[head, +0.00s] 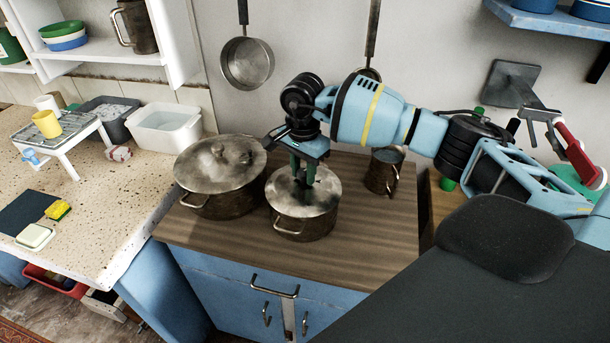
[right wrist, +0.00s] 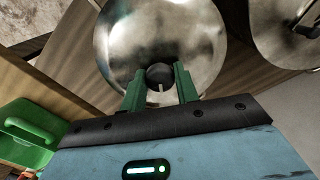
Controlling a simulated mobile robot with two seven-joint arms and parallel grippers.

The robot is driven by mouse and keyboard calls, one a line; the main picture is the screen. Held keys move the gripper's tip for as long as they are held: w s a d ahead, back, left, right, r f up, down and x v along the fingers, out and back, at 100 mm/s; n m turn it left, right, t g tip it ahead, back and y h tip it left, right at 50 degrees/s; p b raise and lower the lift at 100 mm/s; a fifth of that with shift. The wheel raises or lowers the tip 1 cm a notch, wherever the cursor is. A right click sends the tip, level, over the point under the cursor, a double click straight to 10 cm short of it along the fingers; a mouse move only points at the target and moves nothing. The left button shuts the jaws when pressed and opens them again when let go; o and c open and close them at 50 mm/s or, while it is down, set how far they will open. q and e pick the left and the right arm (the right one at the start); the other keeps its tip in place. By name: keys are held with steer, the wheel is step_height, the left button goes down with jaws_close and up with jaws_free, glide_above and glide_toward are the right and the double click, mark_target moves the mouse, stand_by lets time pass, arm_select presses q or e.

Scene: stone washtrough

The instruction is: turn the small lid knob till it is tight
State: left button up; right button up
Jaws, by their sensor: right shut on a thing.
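The smaller pot (head: 302,222) stands on the wooden cabinet top with its metal lid (head: 322,195) on. My right gripper (head: 303,182) reaches down onto the middle of this lid. In the right wrist view the small dark lid knob (right wrist: 159,74) sits between the two green fingers of my right gripper (right wrist: 160,88), which are shut on it. In the head view the fingers hide the knob. My left gripper is not in view.
A larger lidded pot (head: 222,204) stands close on the left of the small pot. A metal mug (head: 384,172) stands to the right behind. Pans hang on the wall above, one being a saucepan (head: 247,64). The front right of the wooden top (head: 375,235) is clear.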

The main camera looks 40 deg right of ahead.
steer(key=shift+m+p, duration=0.6)
steer(key=shift+m, duration=1.3)
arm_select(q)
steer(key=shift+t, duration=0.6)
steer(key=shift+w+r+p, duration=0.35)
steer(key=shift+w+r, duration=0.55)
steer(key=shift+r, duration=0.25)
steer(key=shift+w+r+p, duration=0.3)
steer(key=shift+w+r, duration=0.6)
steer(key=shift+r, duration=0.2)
arm_select(e)
steer(key=shift+m, duration=2.3)
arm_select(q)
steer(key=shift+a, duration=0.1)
arm_select(e)
steer(key=o, duration=0.8)
